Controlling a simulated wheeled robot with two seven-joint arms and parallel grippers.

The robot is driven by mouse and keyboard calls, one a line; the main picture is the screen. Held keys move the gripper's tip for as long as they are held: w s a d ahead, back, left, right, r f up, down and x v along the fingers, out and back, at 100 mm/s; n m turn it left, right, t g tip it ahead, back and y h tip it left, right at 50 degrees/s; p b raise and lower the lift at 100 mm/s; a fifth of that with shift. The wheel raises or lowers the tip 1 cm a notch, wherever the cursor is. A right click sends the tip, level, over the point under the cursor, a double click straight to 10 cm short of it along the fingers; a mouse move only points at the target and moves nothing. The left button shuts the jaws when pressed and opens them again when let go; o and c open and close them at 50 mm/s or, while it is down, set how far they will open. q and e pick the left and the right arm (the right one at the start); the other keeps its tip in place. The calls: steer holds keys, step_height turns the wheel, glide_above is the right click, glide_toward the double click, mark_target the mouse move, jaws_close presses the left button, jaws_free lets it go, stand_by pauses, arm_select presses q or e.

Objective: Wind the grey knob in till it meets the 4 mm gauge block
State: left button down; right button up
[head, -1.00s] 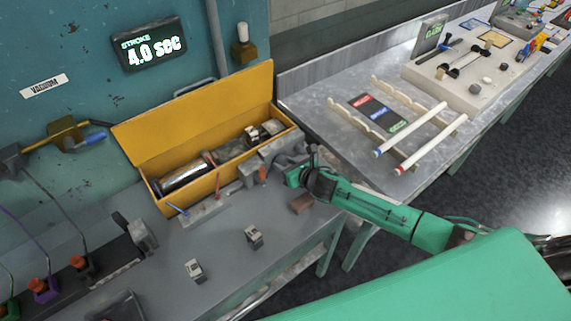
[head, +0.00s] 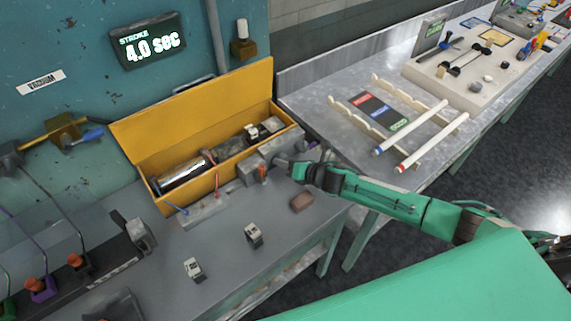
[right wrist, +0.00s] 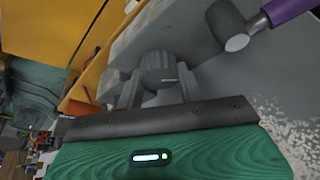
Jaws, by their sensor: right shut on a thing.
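The grey knob (right wrist: 157,66) is round and ribbed, with a light index line, in the right wrist view. It sits at the end of a grey housing (right wrist: 138,40). My right gripper (right wrist: 158,90) has a finger on each side of the knob and is shut on it. In the head view my right gripper (head: 287,164) is at the right end of the grey housing (head: 254,171), and the knob cannot be made out there. Two small pale-faced blocks, one (head: 254,234) and another (head: 193,268), lie on the bench; their markings are unreadable. My left gripper is out of view.
A yellow open box (head: 150,140) with a metal cylinder (head: 183,172) stands behind the housing. A purple-handled tool (right wrist: 290,10) is close to the gripper. The front bench is mostly clear.

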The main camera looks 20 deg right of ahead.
steer(key=shift+f+m+y+b, duration=0.15)
steer(key=shift+m+y+b, duration=0.65)
steer(key=shift+m+b, duration=0.3)
steer(key=shift+m+y+b, duration=0.4)
steer(key=shift+m+b, duration=0.15)
steer(key=shift+m, duration=0.35)
steer(key=shift+r, duration=0.2)
steer(key=o, duration=1)
steer(key=shift+d, duration=0.1)
